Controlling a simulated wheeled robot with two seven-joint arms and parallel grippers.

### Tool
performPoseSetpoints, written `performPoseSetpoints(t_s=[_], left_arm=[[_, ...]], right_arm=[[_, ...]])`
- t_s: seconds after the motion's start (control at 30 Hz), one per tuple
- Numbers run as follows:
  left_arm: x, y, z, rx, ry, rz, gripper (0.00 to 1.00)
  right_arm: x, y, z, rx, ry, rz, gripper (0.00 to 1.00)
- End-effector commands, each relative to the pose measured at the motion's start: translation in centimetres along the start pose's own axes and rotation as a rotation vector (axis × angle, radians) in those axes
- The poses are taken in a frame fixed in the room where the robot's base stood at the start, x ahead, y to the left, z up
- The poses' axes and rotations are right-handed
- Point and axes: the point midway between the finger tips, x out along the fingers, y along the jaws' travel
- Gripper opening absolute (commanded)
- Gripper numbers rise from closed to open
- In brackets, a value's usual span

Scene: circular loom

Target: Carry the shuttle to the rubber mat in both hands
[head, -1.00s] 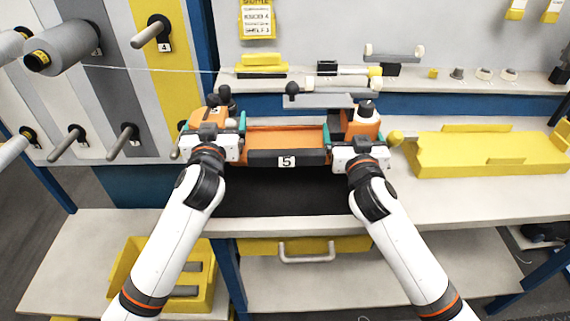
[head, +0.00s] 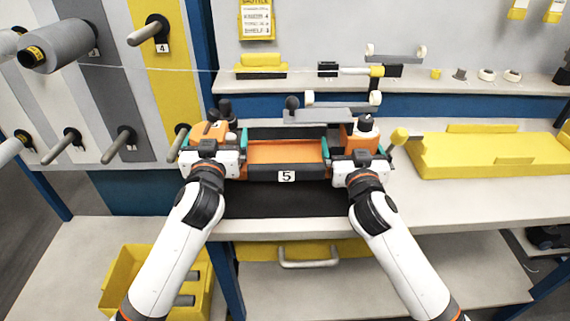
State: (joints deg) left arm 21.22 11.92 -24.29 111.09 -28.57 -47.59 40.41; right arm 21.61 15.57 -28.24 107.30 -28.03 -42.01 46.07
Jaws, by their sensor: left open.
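The shuttle (head: 284,152), an orange tray-like body with black edges and a white "5" label, lies level over the back part of the black rubber mat (head: 284,204). I cannot tell whether it touches the mat. My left gripper (head: 214,146) is at its left end, with teal-padded fingers apart on either side of the orange end block. My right gripper (head: 356,150) is at the right end in a like pose, with its fingers apart around that end block. The wrists hide parts of both ends.
Behind the shuttle is a grey bar (head: 317,116) and a shelf (head: 455,88) with small parts. Spool pegs line the left panel. The bench between mat and yellow tray is clear.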

Motion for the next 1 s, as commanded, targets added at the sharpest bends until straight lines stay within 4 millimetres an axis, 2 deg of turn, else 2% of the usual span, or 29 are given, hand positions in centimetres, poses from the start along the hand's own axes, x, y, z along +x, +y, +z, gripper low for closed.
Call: performPoseSetpoints(t_s=[0.3,0.5,0.77,0.87,1.0], left_arm=[[-6.4,0.0,-0.2,-0.003,0.003,0.000,1.00],[-9.8,0.0,-0.1,-0.002,0.002,-0.001,1.00],[-11.3,0.0,0.0,0.001,0.001,0.000,1.00],[-11.3,0.0,0.0,0.001,0.000,0.000,1.00],[-11.3,0.0,0.0,0.001,0.000,0.000,1.00]], right_arm=[[0.0,0.0,0.0,0.000,0.000,0.000,1.00],[0.0,0.0,0.0,0.000,0.000,0.000,1.00],[-0.7,0.0,-0.1,0.002,0.002,0.001,1.00],[-2.2,0.0,-0.1,0.003,0.001,0.001,1.00],[-5.2,0.0,-0.1,0.003,0.002,0.001,1.00]])
